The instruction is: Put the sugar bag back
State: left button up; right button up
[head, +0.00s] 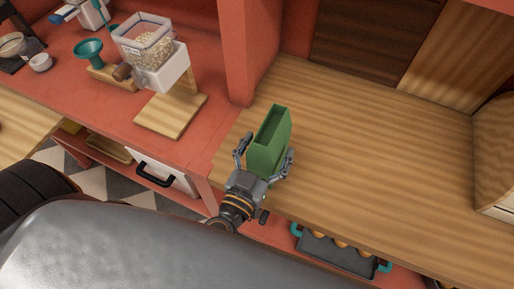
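A green, open-topped, box-shaped container (268,150) stands upright at the left end of the wooden counter, near its front edge. Its label is not visible, so I cannot tell whether it is the sugar bag. My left gripper (265,160) reaches in from the lower left, with one finger on each side of the container. The right finger looks close against its side. I cannot tell whether both fingers press on it. My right gripper is not in view.
A red post (240,50) rises left of the container. A grain dispenser (150,50) and a teal funnel (89,50) stand on the red worktop at left. A dark tray (345,258) sits below the counter edge. The wooden counter (390,165) right of the container is clear.

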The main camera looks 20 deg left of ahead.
pick_arm(q)
jog(key=s+b, duration=0.1)
jog(key=s, duration=0.4)
jog(key=s+b, duration=0.1)
jog(key=s, duration=0.4)
jog(key=shift+a+f+b, duration=0.1)
jog(key=shift+a+b, duration=0.1)
jog(key=shift+b, duration=0.15)
jog(key=shift+s, duration=0.7)
